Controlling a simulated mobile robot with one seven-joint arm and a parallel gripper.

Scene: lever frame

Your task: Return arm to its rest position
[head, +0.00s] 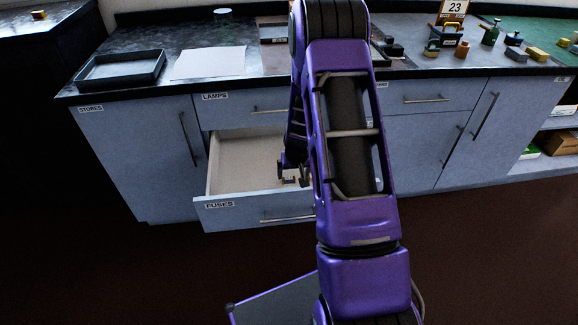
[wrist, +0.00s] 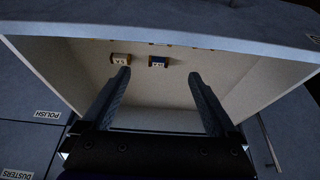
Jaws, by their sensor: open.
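My arm is purple and reaches forward over the cabinets in the head view. My gripper (wrist: 160,85) is open and empty in the wrist view, with its two dark fingers spread apart. In the head view the gripper (head: 292,177) is small and partly hidden behind the arm, at the right part of the open drawer labelled FUSES (head: 240,170). Neither is between the fingers.
The drawer stands pulled out below the closed LAMPS drawer (head: 262,112). On the worktop are a dark tray (head: 120,70), a white sheet (head: 209,63) and, at right, several small items by a 23 sign (head: 454,8). The floor (head: 120,260) in front is clear at left.

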